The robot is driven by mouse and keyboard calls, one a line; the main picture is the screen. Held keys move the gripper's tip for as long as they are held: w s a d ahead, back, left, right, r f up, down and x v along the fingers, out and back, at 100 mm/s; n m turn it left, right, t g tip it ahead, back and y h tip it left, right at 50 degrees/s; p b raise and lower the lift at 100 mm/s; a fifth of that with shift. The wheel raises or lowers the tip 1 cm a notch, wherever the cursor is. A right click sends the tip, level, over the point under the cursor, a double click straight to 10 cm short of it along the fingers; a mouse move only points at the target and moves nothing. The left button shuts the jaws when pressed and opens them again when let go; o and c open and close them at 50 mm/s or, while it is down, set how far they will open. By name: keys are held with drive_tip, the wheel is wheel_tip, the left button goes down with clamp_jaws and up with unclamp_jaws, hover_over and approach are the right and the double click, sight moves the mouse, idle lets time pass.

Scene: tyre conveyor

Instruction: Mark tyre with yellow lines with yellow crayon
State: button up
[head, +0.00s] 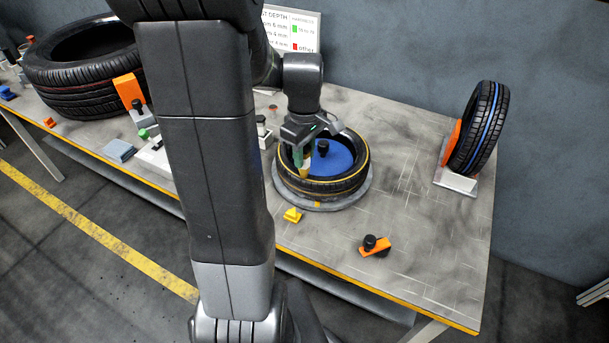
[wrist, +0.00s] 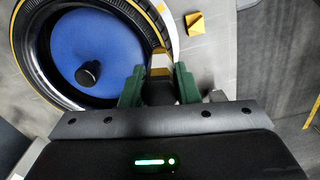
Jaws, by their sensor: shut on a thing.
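A black tyre with yellow lines (head: 345,184) lies flat around a blue disc (head: 335,158) on a round grey turntable. The tyre (wrist: 28,60) and the blue disc (wrist: 95,38) also show in the wrist view. My gripper (head: 303,160) is over the near left part of the tyre, pointing down. In the wrist view its green fingers (wrist: 160,76) are shut on a short piece with a pale yellowish end, apparently the crayon (wrist: 160,62). The crayon's tip is close to the tyre's edge; I cannot tell whether it touches.
A yellow block (head: 292,215) and an orange piece with a black knob (head: 375,245) lie on the table in front. A blue-striped tyre (head: 482,128) stands on an orange holder at right. A large tyre (head: 85,65) lies at left.

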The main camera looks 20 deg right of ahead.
drive_tip(key=shift+s+a, duration=0.25)
drive_tip(key=shift+a, duration=0.05)
wheel_tip(320, 180, up, 7)
drive_tip(key=p, duration=0.6)
idle(0.8)
